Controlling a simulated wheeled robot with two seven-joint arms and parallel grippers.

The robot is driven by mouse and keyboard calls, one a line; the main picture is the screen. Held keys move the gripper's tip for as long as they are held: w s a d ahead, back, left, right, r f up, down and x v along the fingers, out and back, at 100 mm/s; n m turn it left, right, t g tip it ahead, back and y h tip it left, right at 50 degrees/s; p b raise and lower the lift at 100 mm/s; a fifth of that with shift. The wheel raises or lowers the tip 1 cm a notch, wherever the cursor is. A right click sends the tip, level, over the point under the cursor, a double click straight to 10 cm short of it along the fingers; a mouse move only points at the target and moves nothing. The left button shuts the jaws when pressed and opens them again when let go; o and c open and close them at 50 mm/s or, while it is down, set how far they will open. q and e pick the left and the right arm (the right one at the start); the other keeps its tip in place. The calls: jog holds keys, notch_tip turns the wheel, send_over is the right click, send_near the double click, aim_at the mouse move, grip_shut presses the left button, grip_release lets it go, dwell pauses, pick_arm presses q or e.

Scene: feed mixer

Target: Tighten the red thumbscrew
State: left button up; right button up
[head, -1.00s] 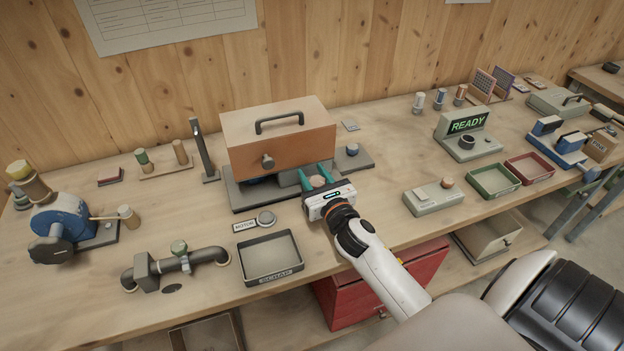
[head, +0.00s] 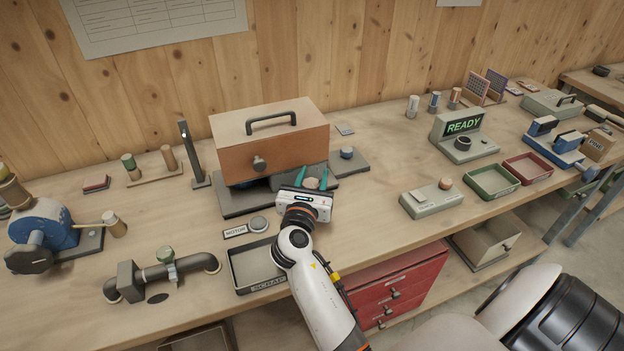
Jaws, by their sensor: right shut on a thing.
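My right gripper (head: 312,182) is at the front right of the brown-housed machine (head: 268,142), low over its dark base. Its teal fingers are shut on a round pinkish-brown piece (head: 312,184), mostly hidden by the gripper body. I cannot tell for sure whether this piece is the red thumbscrew; no other clearly red screw shows on the machine. A grey knob (head: 259,164) sits on the front of the housing. My left gripper is not in view.
A dark scrap tray (head: 241,276) and a round button by the MOTOR label (head: 234,232) lie in front, close to my right arm. A grey switch box (head: 432,200) is further right, with bare bench between.

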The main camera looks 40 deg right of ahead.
dwell(0.4)
jog(key=o, duration=1)
jog(key=shift+c, duration=0.2)
